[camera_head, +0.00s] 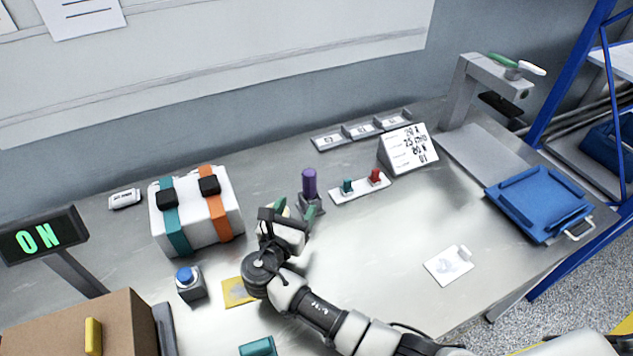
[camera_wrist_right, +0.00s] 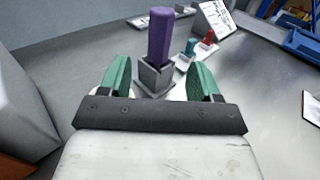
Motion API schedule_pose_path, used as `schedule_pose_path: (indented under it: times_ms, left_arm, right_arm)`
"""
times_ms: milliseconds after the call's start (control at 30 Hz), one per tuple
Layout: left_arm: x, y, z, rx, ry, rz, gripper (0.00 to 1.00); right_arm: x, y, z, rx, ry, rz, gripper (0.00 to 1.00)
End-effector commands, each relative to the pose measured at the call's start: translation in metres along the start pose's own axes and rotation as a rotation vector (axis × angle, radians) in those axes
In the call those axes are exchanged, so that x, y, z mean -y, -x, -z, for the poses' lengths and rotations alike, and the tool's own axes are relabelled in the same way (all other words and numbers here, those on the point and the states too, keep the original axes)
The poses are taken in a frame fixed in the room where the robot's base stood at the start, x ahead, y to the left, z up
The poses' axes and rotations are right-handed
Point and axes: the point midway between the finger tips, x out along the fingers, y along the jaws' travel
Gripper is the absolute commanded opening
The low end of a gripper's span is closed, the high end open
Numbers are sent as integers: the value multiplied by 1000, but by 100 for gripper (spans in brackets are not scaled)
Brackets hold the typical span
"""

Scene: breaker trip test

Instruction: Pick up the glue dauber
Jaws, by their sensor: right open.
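The glue dauber appears to be the purple upright cylinder (camera_head: 309,182), standing in a small grey holder (camera_head: 312,204) on the metal bench. In the right wrist view the purple cylinder (camera_wrist_right: 161,36) rises from its grey holder (camera_wrist_right: 154,76), straight ahead between my fingers. My right gripper (camera_head: 290,212) is open, with its green-padded fingers apart and nothing between them. It is just in front of the holder and low over the bench. Its fingertips show in the right wrist view (camera_wrist_right: 160,76). The dauber's lower end is hidden in the holder. My left gripper is not in view.
Right of the holder is a white plate (camera_head: 360,188) with green and red pegs. A white box (camera_head: 193,228) with teal and orange straps stands left of my gripper. A blue-button box (camera_head: 188,282) and a yellow pad (camera_head: 238,292) are nearby. The bench's middle right is mostly clear.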

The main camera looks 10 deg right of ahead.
Motion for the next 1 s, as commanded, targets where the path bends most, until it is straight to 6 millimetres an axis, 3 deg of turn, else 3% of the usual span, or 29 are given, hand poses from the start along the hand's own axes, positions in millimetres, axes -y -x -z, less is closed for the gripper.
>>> schedule_pose_path:
  times_ms: [67, 200, 333, 467, 700, 1000]
  left_arm:
    - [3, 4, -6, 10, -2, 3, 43]
    - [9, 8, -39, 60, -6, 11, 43]
    - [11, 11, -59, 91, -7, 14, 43]
    - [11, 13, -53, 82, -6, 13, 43]
    - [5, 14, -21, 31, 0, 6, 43]
    - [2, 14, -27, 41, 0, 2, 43]
  right_arm:
    - [0, -15, -3, 5, 4, 1, 63]
    - [0, -36, -2, 2, 3, 1, 63]
    - [1, -46, -2, 0, 0, 2, 63]
    - [0, -58, -3, -1, 0, 3, 63]
    - [-1, -92, -1, -1, 0, 3, 63]
    - [0, -98, 0, -3, -3, 2, 63]
